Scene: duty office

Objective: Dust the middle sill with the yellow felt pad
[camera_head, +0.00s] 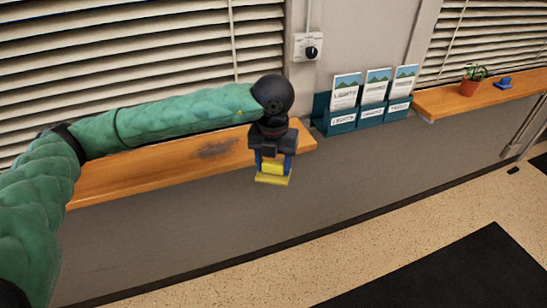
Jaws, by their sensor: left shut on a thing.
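My left gripper (272,160) is shut on a yellow felt pad (273,179) and points downward. The pad has blue parts at its sides and a wider yellow bottom. In the picture it shows just in front of the right part of a wooden sill (125,177) below the left blinds. I cannot tell whether the pad touches anything. A dark smudge (217,149) lies on this sill, left of my gripper. My green left arm hides part of the sill. My right gripper is not in view.
A teal leaflet rack (343,127) hangs on the wall right of this sill. Another wooden sill (447,99) at the right holds a potted plant (472,80) and a blue object (503,83). A dial switch (309,47) is on the wall. A dark mat (450,275) lies on open floor.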

